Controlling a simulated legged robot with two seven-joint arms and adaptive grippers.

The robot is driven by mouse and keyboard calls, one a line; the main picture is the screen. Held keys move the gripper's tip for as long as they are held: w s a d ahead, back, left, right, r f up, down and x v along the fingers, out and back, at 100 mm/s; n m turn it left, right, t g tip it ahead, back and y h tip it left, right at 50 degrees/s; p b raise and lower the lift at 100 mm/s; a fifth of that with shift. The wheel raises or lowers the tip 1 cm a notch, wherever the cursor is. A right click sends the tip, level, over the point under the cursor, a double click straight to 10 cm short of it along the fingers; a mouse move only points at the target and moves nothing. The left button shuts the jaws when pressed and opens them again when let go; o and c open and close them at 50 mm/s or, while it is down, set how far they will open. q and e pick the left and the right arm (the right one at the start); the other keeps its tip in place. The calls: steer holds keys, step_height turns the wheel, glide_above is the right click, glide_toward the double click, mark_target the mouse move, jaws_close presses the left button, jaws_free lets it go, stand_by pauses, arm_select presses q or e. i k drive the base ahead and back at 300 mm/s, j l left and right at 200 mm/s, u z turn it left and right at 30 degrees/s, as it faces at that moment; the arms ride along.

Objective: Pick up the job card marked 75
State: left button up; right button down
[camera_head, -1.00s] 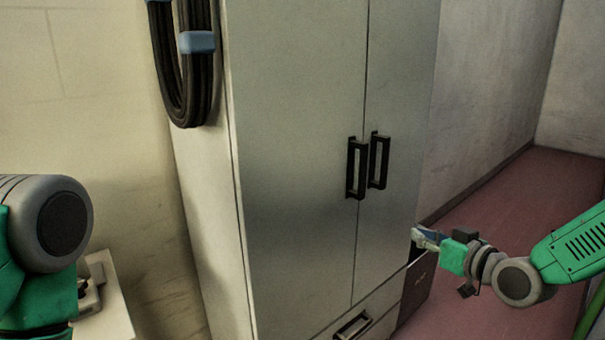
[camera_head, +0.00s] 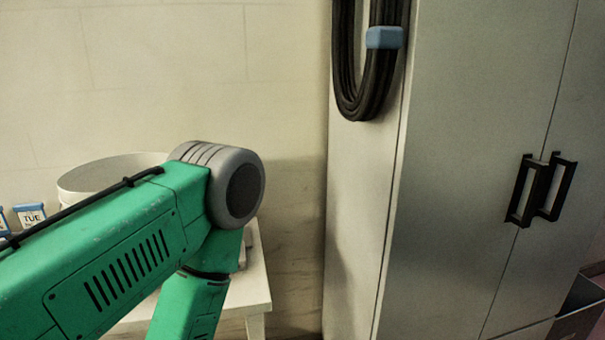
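No card marked 75 can be made out in the head view. A small blue-framed card or block marked TUE (camera_head: 32,216) stands at the far left, beside a second blue one (camera_head: 3,222) cut by the picture edge. My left arm crosses the lower left, but its gripper is below the picture. My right gripper is out of the picture.
A white table (camera_head: 258,296) stands behind my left arm, with a round white container (camera_head: 95,176) on it. A tall grey cabinet (camera_head: 455,150) with black handles (camera_head: 525,190) fills the right. A coiled black hose (camera_head: 362,85) hangs on its side. A dark box (camera_head: 582,305) is at lower right.

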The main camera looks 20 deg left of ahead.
mark_target(29, 214)
steer(key=j+u, duration=0.15)
steer(key=u, duration=2.05)
steer(key=z, duration=0.4)
steer(key=i+j+z, duration=0.1)
steer(key=z, duration=0.25)
steer(key=j+z, duration=0.15)
steer(key=z, duration=0.25)
steer(key=i+j+z, duration=0.1)
steer(key=z, duration=0.25)
